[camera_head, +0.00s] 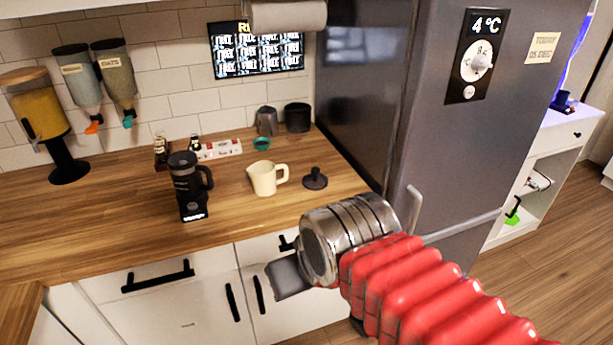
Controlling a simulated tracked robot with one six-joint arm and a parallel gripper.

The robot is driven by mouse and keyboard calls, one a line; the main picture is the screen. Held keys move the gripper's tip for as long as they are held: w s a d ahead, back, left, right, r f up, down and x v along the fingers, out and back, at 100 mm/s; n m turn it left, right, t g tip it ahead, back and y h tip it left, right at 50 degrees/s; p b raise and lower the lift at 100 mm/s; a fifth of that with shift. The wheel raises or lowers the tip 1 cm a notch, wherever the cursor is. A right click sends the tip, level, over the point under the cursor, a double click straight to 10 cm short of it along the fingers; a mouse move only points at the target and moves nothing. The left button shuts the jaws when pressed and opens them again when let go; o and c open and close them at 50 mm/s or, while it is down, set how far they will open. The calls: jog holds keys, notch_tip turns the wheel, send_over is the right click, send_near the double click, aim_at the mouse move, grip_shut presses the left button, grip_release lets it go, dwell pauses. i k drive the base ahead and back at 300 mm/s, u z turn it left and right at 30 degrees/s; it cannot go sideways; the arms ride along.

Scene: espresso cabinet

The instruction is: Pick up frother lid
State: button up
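A dark grey round lid with a small raised knob (315,181), which looks like the frother lid, lies on the wooden counter to the right of a cream jug (265,180). The black frother (186,184) with a handle stands upright on the counter to the left of the jug. My gripper (285,278) shows in front of the counter, lower in the picture than the lid and apart from it. Only one grey finger part shows clearly, so its opening is hidden. I see nothing held in it.
A grey fridge (440,130) stands close to the right of the lid. Behind are a teal cup (262,144), a metal pitcher (267,121) and a dark canister (297,117). The counter's front strip (110,240) is clear.

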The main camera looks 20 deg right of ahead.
aim_at(314, 181)
jog(key=i, duration=0.85)
jog(key=z, duration=0.05)
